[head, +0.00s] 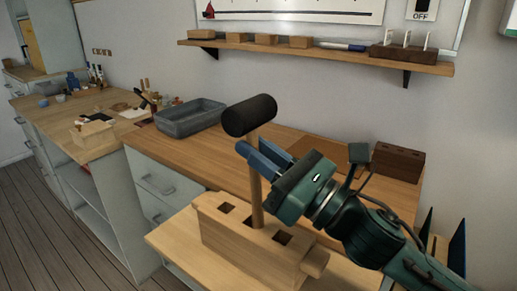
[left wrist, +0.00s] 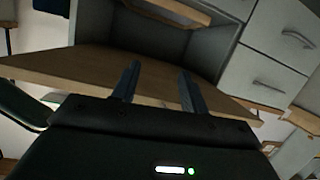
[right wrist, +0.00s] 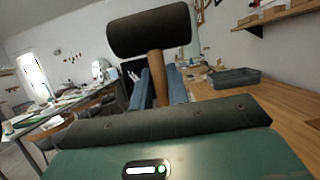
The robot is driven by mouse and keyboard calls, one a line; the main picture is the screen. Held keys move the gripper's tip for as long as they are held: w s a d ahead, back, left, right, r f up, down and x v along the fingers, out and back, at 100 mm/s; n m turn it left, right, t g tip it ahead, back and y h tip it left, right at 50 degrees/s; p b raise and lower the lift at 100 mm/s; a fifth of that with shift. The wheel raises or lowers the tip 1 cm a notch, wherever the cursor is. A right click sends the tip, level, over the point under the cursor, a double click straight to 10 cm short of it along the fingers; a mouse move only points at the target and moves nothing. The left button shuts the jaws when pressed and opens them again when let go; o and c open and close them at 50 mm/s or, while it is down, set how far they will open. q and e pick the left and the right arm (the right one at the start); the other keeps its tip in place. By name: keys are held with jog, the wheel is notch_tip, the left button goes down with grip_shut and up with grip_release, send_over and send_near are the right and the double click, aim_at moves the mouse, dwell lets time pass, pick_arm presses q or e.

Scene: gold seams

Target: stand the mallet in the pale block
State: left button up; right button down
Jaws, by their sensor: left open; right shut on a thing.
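The mallet (head: 249,117) has a dark cylindrical head and a pale wooden handle. It stands nearly upright over the pale block (head: 232,240), its handle's lower end at the middle of the block's top, between two square holes. Whether the end is inside a hole or just above it I cannot tell. My right gripper (head: 257,152) is shut on the mallet's handle below the head. In the right wrist view, the mallet's head (right wrist: 149,31) shows above the fingers (right wrist: 161,88). My left gripper (left wrist: 158,88) is open and empty, near a wooden board edge.
A grey tray (head: 188,116) and a dark brown block (head: 398,161) stand on the bench behind. A wall shelf (head: 320,52) holds small blocks and a marker. The bench top between tray and mallet is clear.

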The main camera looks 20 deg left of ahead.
pick_arm(q)
jog(key=shift+s, duration=0.15)
pick_arm(e)
jog(key=shift+f, duration=0.25)
pick_arm(q)
jog(key=shift+f, duration=0.1)
pick_arm(e)
jog(key=shift+f, duration=0.1)
pick_arm(q)
jog(key=shift+w+d+f+m+b, duration=0.15)
jog(key=shift+d+f+m+b, duration=0.05)
jog(key=shift+f+b, duration=0.35)
jog(key=shift+w+d+f+m+b, duration=0.1)
jog(key=shift+d+f+m+b, duration=0.1)
jog(key=shift+f+b, duration=0.25)
pick_arm(e)
jog(key=shift+f, duration=0.9)
pick_arm(q)
jog(key=shift+w+r, duration=0.1)
jog(key=shift+w, duration=0.05)
pick_arm(e)
jog(key=c, duration=1.6)
grip_release()
jog(key=o, duration=0.3)
